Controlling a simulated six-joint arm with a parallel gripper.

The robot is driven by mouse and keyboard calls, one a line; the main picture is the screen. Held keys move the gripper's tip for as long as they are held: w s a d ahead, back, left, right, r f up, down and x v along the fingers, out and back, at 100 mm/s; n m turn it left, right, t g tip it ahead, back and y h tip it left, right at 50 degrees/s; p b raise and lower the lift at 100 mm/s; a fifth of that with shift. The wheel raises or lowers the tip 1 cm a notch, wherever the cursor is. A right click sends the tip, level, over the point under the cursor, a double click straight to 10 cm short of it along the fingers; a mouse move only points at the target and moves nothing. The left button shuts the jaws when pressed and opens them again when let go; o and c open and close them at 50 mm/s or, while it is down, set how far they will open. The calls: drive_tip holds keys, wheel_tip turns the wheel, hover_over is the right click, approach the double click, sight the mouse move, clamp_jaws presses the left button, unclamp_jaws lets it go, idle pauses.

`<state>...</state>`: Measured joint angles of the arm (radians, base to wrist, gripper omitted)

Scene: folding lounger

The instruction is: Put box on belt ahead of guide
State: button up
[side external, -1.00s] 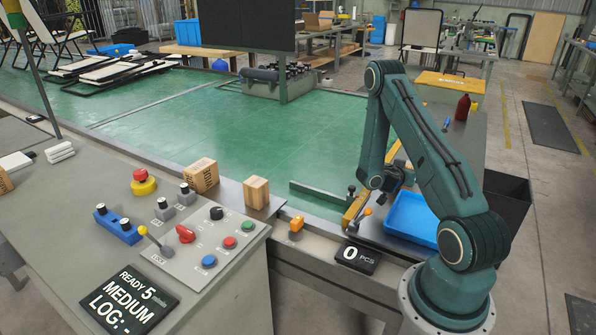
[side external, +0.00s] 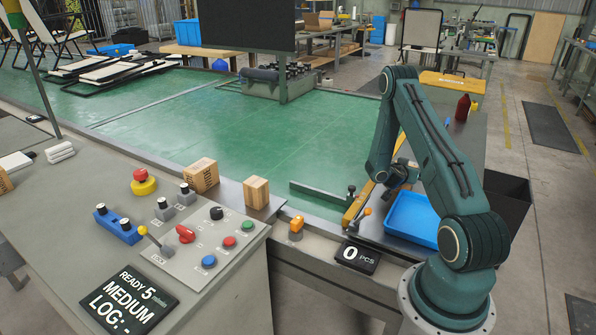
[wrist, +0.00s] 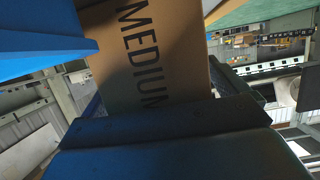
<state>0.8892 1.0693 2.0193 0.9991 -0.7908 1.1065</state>
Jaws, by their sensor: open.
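Two cardboard boxes stand at the belt's near edge: one (side external: 201,175) at the left, and a smaller one (side external: 257,192) on a dark metal plate. The green belt (side external: 215,125) stretches across the back. A low guide bar (side external: 320,199) lies on its near right part. My gripper (side external: 393,181) is open, beside the yellow rail and above the back of the blue tray (side external: 412,219). In the wrist view, a cardboard box marked MEDIUM (wrist: 145,60) is close in front of the dark gripper body, which hides its lower part. I cannot tell whether the fingers touch it.
The control console (side external: 110,240) fills the left front, with buttons and a lever. A dark bin (side external: 508,205) stands at the right. Most of the belt is clear.

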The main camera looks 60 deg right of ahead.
drive_tip(key=shift+d, duration=0.1)
idle(0.4)
drive_tip(key=c, duration=1.3)
drive_tip(key=shift+o, duration=0.2)
drive_tip(key=shift+r, duration=0.1)
wheel_tip(320, 180, up, 20)
idle(0.5)
